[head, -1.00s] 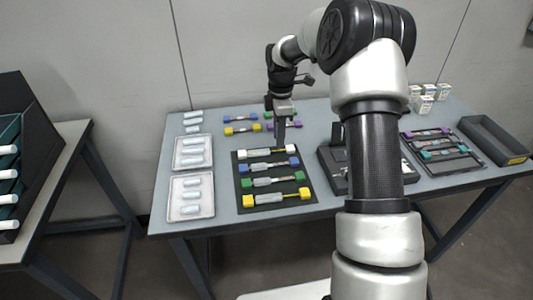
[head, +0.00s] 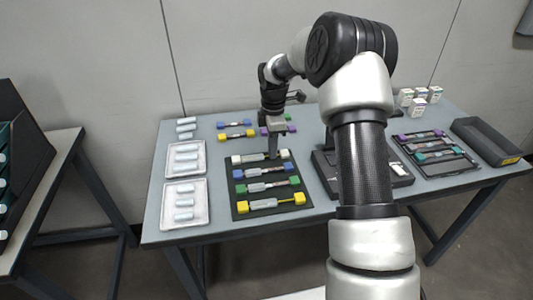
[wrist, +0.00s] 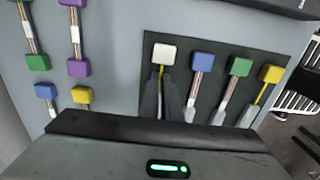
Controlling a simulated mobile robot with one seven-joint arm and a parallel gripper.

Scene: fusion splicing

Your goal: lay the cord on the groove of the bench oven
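The task does not say which cord is meant. A cord with white end blocks (head: 237,160) lies in the far row of a black tray (head: 236,216). Its near-side end block shows in the wrist view (wrist: 164,54), with a thin yellow strand running from it between my fingers. My gripper (head: 273,154) points down at this cord. In the wrist view its fingers (wrist: 163,92) straddle the strand closely; I cannot tell whether they grip it. A black device (head: 325,170), perhaps the bench oven, stands right of the tray, partly hidden by my arm; I cannot make out its groove.
The tray also holds cords with blue (head: 239,174), green (head: 241,188) and yellow (head: 242,207) ends. More cords lie behind. Two trays of pale sleeves (head: 163,205) stand left. A rack of cords (head: 437,172), an empty dark bin (head: 485,143) and small white boxes (head: 420,105) are right.

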